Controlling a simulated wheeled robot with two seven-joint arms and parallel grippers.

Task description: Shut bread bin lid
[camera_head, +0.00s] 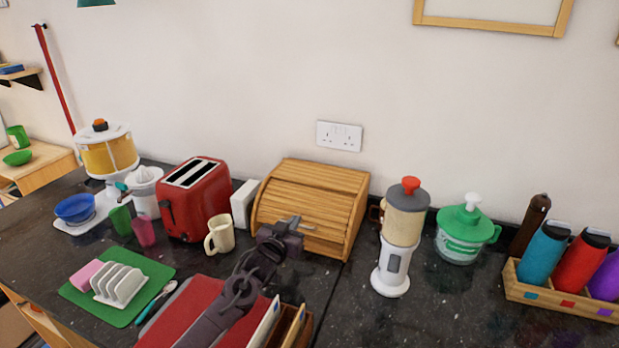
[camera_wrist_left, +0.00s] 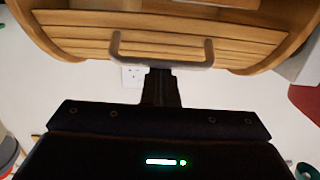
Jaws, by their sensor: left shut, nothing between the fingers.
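The wooden bread bin (camera_head: 350,200) stands against the wall, with a slatted roll-top lid (camera_head: 305,190) curving over its top and front. A grey bar handle (camera_head: 290,221) sits low on the lid's front. The lid looks largely down, but my gripper hides part of the front edge, so I cannot tell whether it is fully shut. My left gripper (camera_head: 287,232) is shut and empty, right at the handle. In the left wrist view, the fingers (camera_wrist_left: 161,82) reach the middle of the handle (camera_wrist_left: 160,60), with the lid slats (camera_wrist_left: 215,47) behind; contact is unclear.
A cream mug (camera_head: 219,235), white box (camera_head: 243,204) and red toaster (camera_head: 195,200) stand left of the bin. A grinder-like appliance (camera_head: 400,230) and green-lidded jar (camera_head: 463,235) stand right. A red board (camera_head: 185,312) lies beneath my left arm. Some counter right of the arm is clear.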

